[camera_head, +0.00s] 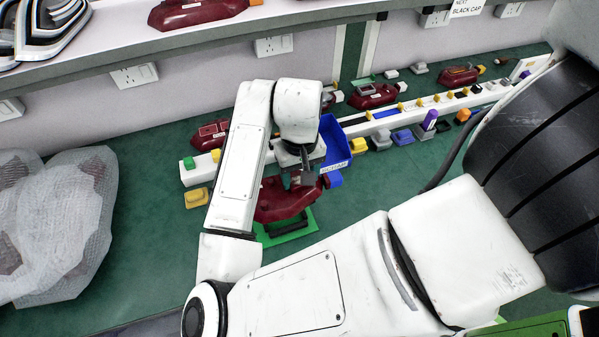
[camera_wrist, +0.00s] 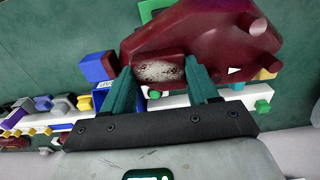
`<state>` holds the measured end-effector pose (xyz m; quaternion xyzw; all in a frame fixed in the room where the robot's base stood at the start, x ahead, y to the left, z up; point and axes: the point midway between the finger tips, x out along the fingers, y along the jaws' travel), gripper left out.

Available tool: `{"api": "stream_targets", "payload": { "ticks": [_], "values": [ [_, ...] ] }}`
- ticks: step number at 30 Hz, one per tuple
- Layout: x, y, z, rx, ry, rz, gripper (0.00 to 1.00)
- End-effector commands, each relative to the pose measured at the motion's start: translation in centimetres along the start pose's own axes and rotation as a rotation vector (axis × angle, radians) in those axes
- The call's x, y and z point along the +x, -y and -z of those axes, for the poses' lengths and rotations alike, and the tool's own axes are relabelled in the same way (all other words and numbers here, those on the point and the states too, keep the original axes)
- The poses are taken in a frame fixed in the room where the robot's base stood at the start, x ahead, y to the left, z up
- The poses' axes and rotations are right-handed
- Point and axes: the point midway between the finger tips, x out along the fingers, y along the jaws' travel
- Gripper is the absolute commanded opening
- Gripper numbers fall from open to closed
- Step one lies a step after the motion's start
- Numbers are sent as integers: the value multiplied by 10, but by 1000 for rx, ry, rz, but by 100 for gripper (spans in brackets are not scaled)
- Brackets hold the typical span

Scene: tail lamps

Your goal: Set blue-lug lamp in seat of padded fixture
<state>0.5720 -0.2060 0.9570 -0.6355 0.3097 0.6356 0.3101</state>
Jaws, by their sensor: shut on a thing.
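The dark red lamp (camera_head: 277,203) hangs in my gripper (camera_head: 302,181), above or at a green fixture. Its blue lug (camera_head: 333,179) sticks out on the right. In the wrist view, the teal fingers of my gripper (camera_wrist: 162,88) close on a raised part of the lamp (camera_wrist: 200,38), with a whitish patch between them. The blue lug (camera_wrist: 97,66) is at its left end there. The green fixture (camera_head: 308,221) with a dark bar lies under the lamp, mostly hidden. Its green edge (camera_wrist: 147,9) shows behind the lamp. I cannot tell whether the lamp touches it.
A blue labelled bin (camera_head: 336,143) stands close behind my gripper. A long white rail (camera_head: 425,103) with coloured caps runs behind it, with other red lamps (camera_head: 373,96) along the wall. Bubble-wrapped goods (camera_head: 62,225) lie at the left.

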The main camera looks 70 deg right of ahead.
Motion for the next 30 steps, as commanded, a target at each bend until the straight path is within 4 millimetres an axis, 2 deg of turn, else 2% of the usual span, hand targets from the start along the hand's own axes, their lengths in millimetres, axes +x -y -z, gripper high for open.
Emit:
{"api": "stream_targets", "payload": {
  "ticks": [15,30],
  "values": [
    [49,0,0,0,0,1,0],
    [53,0,0,0,0,1,0]
  ]
}}
